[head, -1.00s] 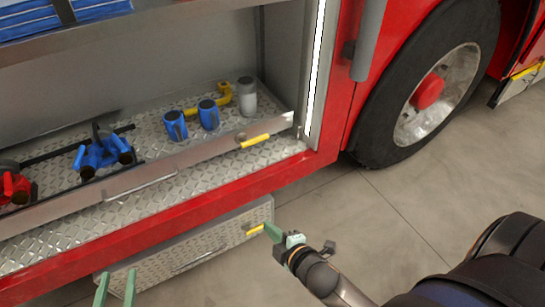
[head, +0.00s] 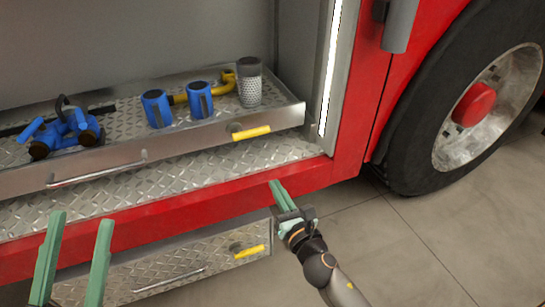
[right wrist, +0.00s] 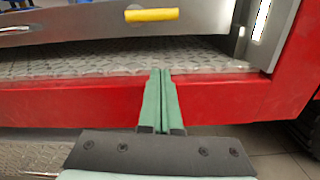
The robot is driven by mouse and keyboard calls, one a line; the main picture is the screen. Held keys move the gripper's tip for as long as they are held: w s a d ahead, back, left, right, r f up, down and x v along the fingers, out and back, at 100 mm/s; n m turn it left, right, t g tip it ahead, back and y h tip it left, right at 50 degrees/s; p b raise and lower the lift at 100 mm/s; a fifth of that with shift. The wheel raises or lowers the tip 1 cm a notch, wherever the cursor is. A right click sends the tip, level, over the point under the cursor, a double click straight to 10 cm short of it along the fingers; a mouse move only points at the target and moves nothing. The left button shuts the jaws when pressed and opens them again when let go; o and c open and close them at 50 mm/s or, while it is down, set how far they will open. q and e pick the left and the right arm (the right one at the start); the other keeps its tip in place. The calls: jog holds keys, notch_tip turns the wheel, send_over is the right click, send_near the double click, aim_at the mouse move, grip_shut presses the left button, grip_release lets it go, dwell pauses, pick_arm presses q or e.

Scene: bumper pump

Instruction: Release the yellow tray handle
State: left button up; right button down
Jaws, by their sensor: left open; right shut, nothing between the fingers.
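A yellow tray handle (head: 252,133) is on the front of the upper diamond-plate tray (head: 200,149), near its right end. It also shows at the top of the right wrist view (right wrist: 152,15). A second yellow handle (head: 250,251) is on the front of the lower drawer (head: 205,268). My right gripper (head: 277,187) is shut and empty in front of the red sill, below and right of the upper handle and apart from both handles. In the right wrist view its green fingers (right wrist: 160,75) lie together. My left gripper (head: 80,220) is open and empty at lower left.
The tray carries two blue cylinders (head: 157,108), a grey perforated cylinder (head: 249,88), a yellow pipe fitting (head: 224,84) and a blue valve piece (head: 68,130). A red sill (head: 180,215) runs between tray and lower drawer. A wheel (head: 485,105) stands right; floor is open at lower right.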

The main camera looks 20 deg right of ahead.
aim_at(264, 167)
pick_arm(q)
jog(key=shift+s+d+r+m+h+b, duration=0.1)
jog(key=shift+s+d+m+h+b, duration=0.2)
jog(key=shift+s+d+m+h, duration=0.25)
pick_arm(e)
jog(key=shift+w+d+f+n, duration=0.15)
jog(key=shift+w+d+n, duration=0.25)
jog(key=shift+n, duration=0.4)
pick_arm(q)
jog(key=shift+w+a, duration=0.1)
jog(key=shift+a, duration=0.05)
pick_arm(e)
jog(key=shift+a, duration=0.1)
jog(key=w, duration=0.6)
jog(key=w+b, duration=0.1)
jog(key=w, duration=0.3)
jog(key=shift+w+a+r, duration=0.1)
jog(key=shift+a+r, duration=0.05)
jog(key=shift+r, duration=0.1)
jog(key=r+p, duration=0.3)
jog(key=shift+w+r, duration=0.2)
pick_arm(q)
jog(key=r, duration=0.3)
jog(key=shift+a+n+t+p, duration=0.2)
jog(key=shift+n+t+p, duration=0.05)
jog(key=shift+t+p, duration=0.05)
pick_arm(e)
jog(key=shift+w+r, duration=0.1)
jog(key=shift+r, duration=0.2)
